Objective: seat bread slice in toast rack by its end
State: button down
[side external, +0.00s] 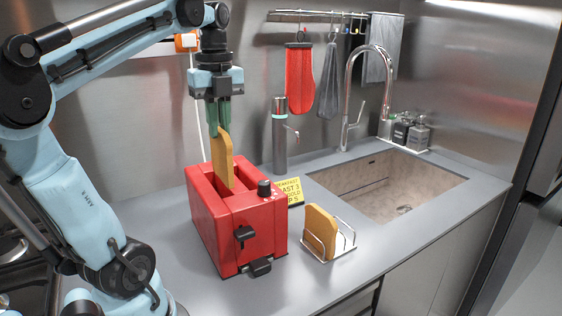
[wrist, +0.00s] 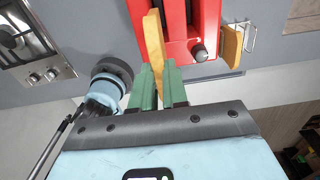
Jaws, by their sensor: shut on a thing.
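My gripper (side external: 219,116) points down above the red toaster (side external: 225,225), its green fingers shut on the upper end of a bread slice (side external: 222,160). The slice hangs upright, its lower end at the toaster's slot opening; whether it is still inside the slot I cannot tell. In the wrist view the slice (wrist: 154,45) extends from between the fingers (wrist: 158,80), beside the toaster (wrist: 190,25). The wire toast rack (side external: 343,243) stands on the counter right of the toaster. Another bread slice (side external: 320,230) stands in it.
A yellow sign (side external: 291,190) stands behind the toaster. Counter in front of the rack is clear. A hob (wrist: 35,45) shows in the wrist view.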

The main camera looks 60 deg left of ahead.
jog(key=s+d, duration=0.6)
jog(key=s, duration=0.2)
jog(key=w+d+n, duration=0.4)
jog(key=w+n, duration=0.2)
jog(key=w, duration=0.6)
jog(key=w+d+n, duration=0.4)
jog(key=w+n, duration=0.2)
jog(key=w, duration=0.5)
jog(key=w+a+f+m, duration=0.3)
jog(key=w+f+m, duration=0.7)
jog(key=m, duration=0.2)
notch_tip(320, 180, down, 10)
jog(key=shift+a+r, duration=0.15)
jog(key=shift+a, duration=0.05)
jog(key=shift+f, duration=0.2)
jog(key=c, duration=1.1)
grip_release()
jog(key=shift+c, duration=0.2)
